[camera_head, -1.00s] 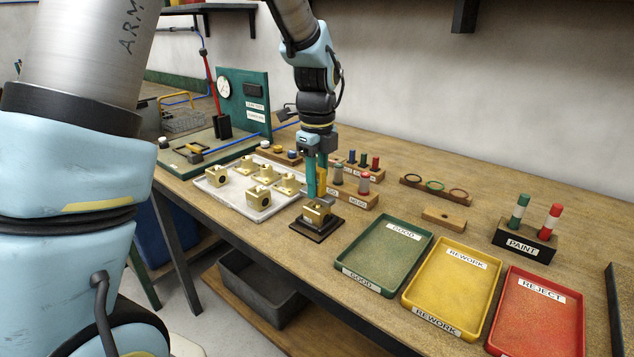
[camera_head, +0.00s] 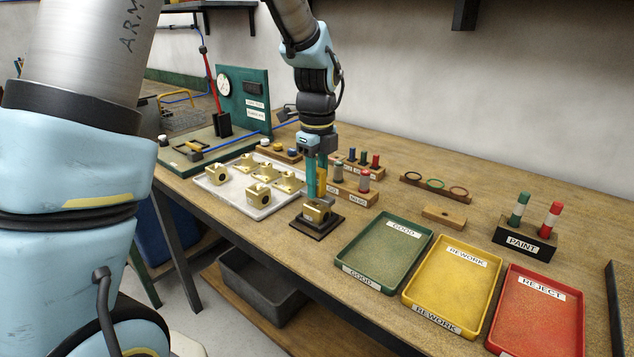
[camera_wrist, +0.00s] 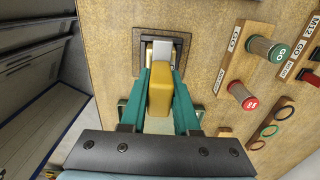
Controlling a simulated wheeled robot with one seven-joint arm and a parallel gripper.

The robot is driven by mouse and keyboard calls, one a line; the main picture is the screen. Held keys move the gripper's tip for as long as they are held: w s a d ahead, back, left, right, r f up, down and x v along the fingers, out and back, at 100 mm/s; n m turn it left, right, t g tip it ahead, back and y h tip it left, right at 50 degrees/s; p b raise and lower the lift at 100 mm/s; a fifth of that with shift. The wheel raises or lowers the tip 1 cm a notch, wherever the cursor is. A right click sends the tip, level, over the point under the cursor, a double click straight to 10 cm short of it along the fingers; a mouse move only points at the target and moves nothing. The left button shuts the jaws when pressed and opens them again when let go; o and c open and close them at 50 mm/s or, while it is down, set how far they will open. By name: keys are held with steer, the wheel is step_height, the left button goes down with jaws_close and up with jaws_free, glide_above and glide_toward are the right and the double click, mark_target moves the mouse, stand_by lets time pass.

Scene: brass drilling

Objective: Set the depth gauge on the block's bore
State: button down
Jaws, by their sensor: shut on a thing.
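My gripper (camera_wrist: 160,87) is shut on the depth gauge (camera_wrist: 160,92), a yellow-bodied piece standing between its two teal fingers. In the head view my gripper (camera_head: 316,182) points straight down above the brass block (camera_head: 316,209). The block sits on a small dark square stand (camera_head: 318,228) near the table's front edge. The stand's rim also shows in the wrist view (camera_wrist: 137,50). A grey part shows beyond the yellow body in the wrist view. The gauge's lower end and its contact with the bore are hidden, so I cannot tell whether it is seated.
A pale tray (camera_head: 226,200) with several brass blocks lies left of the stand. A wooden holder with a green and a red gauge (camera_head: 364,181) stands close behind. The green GOOD tray (camera_head: 384,251), yellow REWORK tray (camera_head: 452,279) and red REJECT tray (camera_head: 535,312) lie to the right.

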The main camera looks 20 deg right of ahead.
steer(key=shift+f, duration=0.5)
stand_by(0.8)
stand_by(0.4)
steer(key=shift+c, duration=0.9)
jaws_free()
steer(key=shift+r, duration=0.1)
steer(key=shift+r+p, duration=3)
steer(key=shift+r, duration=0.45)
steer(key=shift+a, duration=0.1)
